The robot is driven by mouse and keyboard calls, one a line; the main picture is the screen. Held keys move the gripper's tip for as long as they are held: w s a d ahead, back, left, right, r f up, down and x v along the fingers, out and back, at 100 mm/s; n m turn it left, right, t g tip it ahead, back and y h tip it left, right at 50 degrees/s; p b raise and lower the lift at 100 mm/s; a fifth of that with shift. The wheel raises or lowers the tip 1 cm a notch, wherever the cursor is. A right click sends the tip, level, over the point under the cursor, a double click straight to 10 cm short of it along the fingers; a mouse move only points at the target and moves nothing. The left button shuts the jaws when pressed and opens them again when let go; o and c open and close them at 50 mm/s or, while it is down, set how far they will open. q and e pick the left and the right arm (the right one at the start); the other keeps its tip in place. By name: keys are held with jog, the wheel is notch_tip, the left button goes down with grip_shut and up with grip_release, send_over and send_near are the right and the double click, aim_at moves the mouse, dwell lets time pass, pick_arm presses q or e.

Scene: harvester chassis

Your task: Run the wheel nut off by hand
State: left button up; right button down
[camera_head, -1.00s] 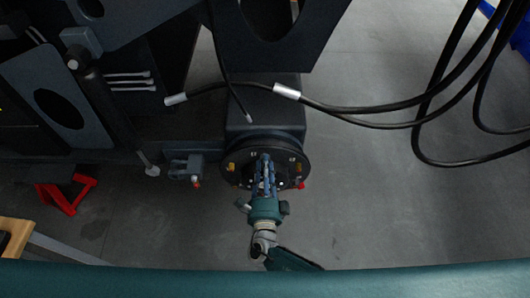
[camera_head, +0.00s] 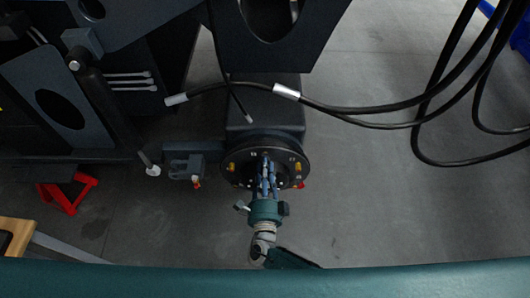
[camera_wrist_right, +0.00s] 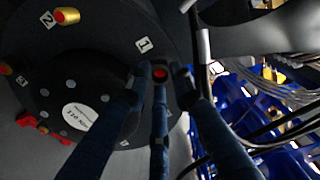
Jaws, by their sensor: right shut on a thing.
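The dark round wheel hub (camera_head: 236,150) faces me at the middle of the head view. My right gripper (camera_head: 266,164) reaches up to its face from below. In the right wrist view my right gripper (camera_wrist_right: 160,76) has its blue fingers closed around a wheel nut (camera_wrist_right: 160,74) beside the label 1. Only the nut's red end shows between the fingertips; the rest is hidden. Another nut (camera_wrist_right: 67,15), yellow with a red end, sits by the label 2. Yellow nuts also show on the hub's left (camera_head: 232,168) and right (camera_head: 298,167). My left gripper is not in view.
Black hoses (camera_head: 360,108) hang across the upper right. A red stand (camera_head: 70,192) is at the left on the floor. A grey bracket (camera_head: 186,168) sticks out left of the hub. The grey floor right of the hub is clear. Blue crates (camera_wrist_right: 258,120) show in the wrist view.

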jog(key=shift+s, duration=0.2)
jog(key=s+p, duration=0.2)
jog(key=s, duration=0.5)
jog(key=shift+s, duration=0.3)
dwell(0.6)
